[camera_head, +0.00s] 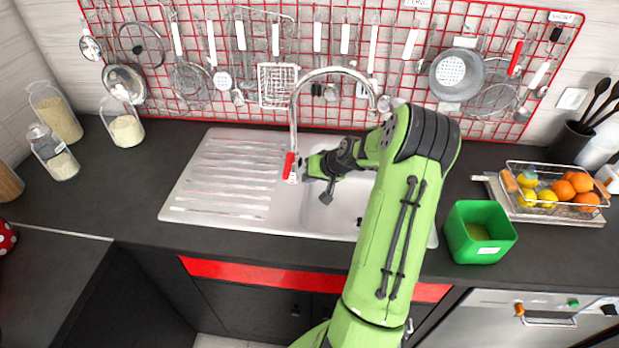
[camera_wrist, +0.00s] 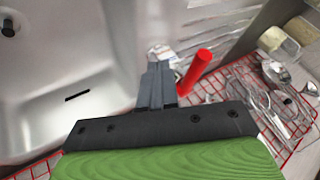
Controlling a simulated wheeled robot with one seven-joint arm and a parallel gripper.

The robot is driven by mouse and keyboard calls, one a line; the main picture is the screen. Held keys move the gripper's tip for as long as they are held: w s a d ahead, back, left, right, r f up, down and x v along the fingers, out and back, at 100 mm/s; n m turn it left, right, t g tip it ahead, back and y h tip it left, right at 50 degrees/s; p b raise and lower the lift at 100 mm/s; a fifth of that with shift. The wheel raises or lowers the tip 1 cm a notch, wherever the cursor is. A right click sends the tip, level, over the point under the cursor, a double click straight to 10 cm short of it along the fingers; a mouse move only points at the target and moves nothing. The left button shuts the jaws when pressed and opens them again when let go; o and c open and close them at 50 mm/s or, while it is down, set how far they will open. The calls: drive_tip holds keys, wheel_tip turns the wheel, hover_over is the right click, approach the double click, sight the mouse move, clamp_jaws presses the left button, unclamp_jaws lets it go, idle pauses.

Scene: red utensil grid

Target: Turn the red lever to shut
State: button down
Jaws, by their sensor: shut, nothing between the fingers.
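The red lever (camera_head: 288,166) is on the base of the chrome faucet (camera_head: 295,120), at the back edge of the white sink. It points upward beside the spout in the head view. In the wrist view the red lever (camera_wrist: 195,72) is tilted, just right of my fingers. My gripper (camera_head: 308,170) is right of the lever in the head view, close to it. My gripper also shows in the wrist view (camera_wrist: 158,75), with its fingers together and empty. I cannot tell whether the fingers touch the lever. The faucet base is partly hidden behind the fingers in the wrist view.
The sink's ribbed drainboard (camera_head: 230,178) lies left of the lever and is empty. The red utensil grid (camera_head: 330,60) with hanging tools stands behind the faucet. A green container (camera_head: 480,232) and a fruit basket (camera_head: 553,188) stand on the counter at the right.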

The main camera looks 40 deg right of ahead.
drive_tip(key=v, duration=1)
drive_tip(key=shift+s+p, duration=0.2)
drive_tip(key=shift+p, duration=0.1)
drive_tip(key=shift+a, duration=0.1)
drive_tip(key=a+r+n+g, duration=0.15)
drive_tip(key=a+r, duration=0.25)
drive_tip(key=a, duration=0.5)
drive_tip(key=a+r+n+g, duration=0.1)
drive_tip(key=a+r+n, duration=0.2)
drive_tip(key=a, duration=0.6)
drive_tip(key=s+a+r+n, duration=0.3)
drive_tip(key=s+a, duration=0.9)
drive_tip(key=s, duration=0.4)
drive_tip(key=shift+s+a+r+h, duration=0.25)
drive_tip(key=shift+a+r+h, duration=0.1)
drive_tip(key=shift+r, duration=0.25)
